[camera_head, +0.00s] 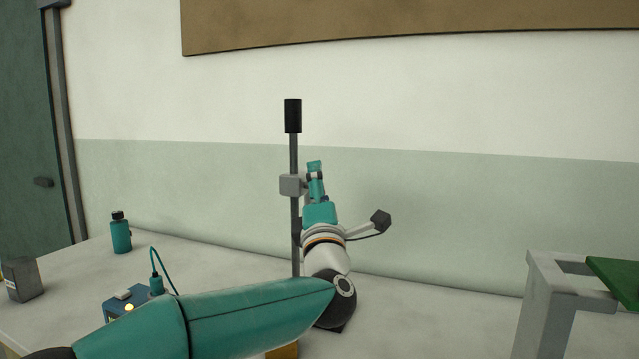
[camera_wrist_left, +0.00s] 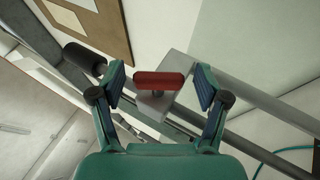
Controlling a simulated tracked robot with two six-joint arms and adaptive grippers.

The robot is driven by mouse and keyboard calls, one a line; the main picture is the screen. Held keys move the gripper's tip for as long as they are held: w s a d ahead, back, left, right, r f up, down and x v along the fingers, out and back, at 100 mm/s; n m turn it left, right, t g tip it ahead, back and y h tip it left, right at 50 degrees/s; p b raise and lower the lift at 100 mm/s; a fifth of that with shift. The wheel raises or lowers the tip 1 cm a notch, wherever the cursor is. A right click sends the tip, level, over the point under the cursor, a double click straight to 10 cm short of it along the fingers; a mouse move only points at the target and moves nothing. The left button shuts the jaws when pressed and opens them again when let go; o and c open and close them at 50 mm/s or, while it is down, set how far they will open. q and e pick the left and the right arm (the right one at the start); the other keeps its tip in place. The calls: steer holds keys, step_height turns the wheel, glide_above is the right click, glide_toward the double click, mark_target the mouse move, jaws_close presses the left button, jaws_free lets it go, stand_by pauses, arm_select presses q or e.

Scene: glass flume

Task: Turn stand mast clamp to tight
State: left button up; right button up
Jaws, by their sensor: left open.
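The stand mast (camera_head: 294,150) is a thin upright grey rod with a black cylinder (camera_head: 293,116) at its top. A grey clamp block (camera_head: 291,185) sits around the mast at mid height. In the left wrist view the clamp's red bar handle (camera_wrist_left: 158,78) lies crosswise, its ends pointing at the two finger pads. My left gripper (camera_head: 315,167) is raised beside the clamp, on its right in the head view. In the left wrist view the left gripper (camera_wrist_left: 160,88) is open, one finger off each end of the handle, with visible gaps. The handle is hidden in the head view.
A teal bottle (camera_head: 121,235), a grey box (camera_head: 21,280) and a blue device (camera_head: 125,304) with a teal cable stand on the counter at left. A grey frame (camera_head: 546,300) with a green panel (camera_head: 615,275) stands at right. The wall is behind the mast.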

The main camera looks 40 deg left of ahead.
arm_select(q)
steer(key=shift+w+a+r, duration=0.1)
steer(key=shift+w, duration=0.05)
steer(key=shift+c, duration=0.2)
steer(key=c, duration=1.1)
steer(key=shift+r+h+p, duration=0.15)
steer(key=shift+h+p, duration=0.15)
steer(key=shift+p, duration=0.5)
steer(key=shift+c, duration=0.2)
steer(key=m+g+h+p, duration=0.3)
steer(key=g+h+p, duration=0.1)
steer(key=p, duration=1.1)
steer(key=shift+g+p, duration=0.4)
steer(key=shift+f+m+h+p, duration=0.25)
steer(key=shift+m+h+p, duration=0.05)
steer(key=shift+p, duration=0.35)
steer(key=o, duration=1.2)
